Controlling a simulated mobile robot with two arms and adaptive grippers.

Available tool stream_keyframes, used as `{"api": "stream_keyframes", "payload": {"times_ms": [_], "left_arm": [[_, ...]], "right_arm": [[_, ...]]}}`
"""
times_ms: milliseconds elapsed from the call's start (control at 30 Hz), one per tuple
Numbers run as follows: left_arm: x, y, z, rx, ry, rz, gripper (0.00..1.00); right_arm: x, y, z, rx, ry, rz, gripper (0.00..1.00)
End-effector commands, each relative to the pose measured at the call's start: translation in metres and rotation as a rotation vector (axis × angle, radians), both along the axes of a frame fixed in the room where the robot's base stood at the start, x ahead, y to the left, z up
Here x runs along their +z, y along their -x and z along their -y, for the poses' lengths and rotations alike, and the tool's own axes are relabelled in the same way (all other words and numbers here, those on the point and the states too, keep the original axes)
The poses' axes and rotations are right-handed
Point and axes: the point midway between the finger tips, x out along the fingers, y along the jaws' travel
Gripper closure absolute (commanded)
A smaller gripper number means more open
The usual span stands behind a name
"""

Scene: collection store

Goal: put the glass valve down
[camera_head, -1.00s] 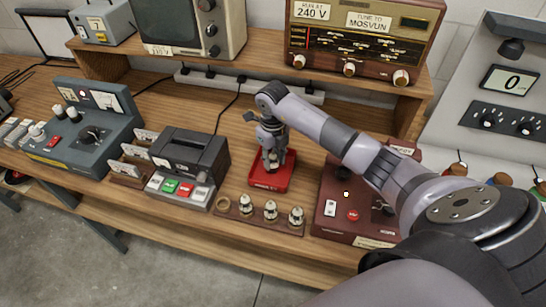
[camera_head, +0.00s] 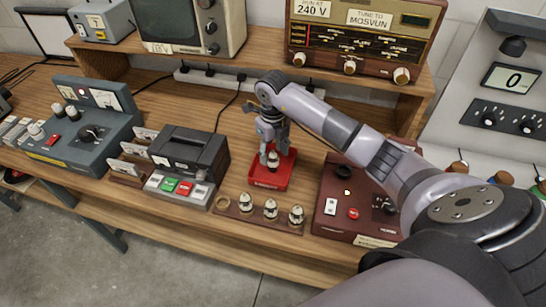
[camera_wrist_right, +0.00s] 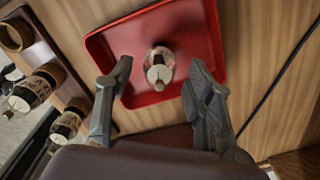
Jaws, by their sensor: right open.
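The glass valve (camera_head: 273,160) stands in the red tray (camera_head: 268,182), towards its middle. In the right wrist view the valve (camera_wrist_right: 159,68) shows from above, upright on the red tray (camera_wrist_right: 200,30), with its pale base and darker top. My right gripper (camera_head: 272,143) is just above the valve. In the right wrist view my right gripper (camera_wrist_right: 160,88) has its two fingers spread on either side of the valve, with gaps between; it is open and empty. My left gripper is not in view.
A wooden rack (camera_head: 236,214) with several more valves and one empty round socket stands in front of the tray. A dark red box (camera_head: 340,222) is at its right, a grey cassette-like machine (camera_head: 192,152) at its left. A shelf with a radio (camera_head: 355,62) stands behind.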

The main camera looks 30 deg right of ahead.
Motion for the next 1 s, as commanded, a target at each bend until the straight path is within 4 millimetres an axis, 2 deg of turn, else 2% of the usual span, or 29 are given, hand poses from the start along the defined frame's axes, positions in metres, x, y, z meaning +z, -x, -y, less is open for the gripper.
{"api": "stream_keyframes", "payload": {"times_ms": [33, 300, 500, 1000], "left_arm": [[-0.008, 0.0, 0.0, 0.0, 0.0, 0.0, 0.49], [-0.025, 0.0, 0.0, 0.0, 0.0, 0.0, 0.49], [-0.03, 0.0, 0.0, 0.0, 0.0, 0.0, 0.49], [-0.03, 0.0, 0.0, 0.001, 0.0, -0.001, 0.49]], "right_arm": [[0.009, -0.002, 0.001, 0.002, 0.002, 0.006, 0.51], [0.067, -0.001, 0.0, 0.002, 0.001, 0.005, 0.51], [0.092, -0.001, 0.0, 0.001, 0.001, 0.002, 0.51], [0.098, 0.0, -0.001, 0.001, 0.0, -0.001, 0.51]]}}
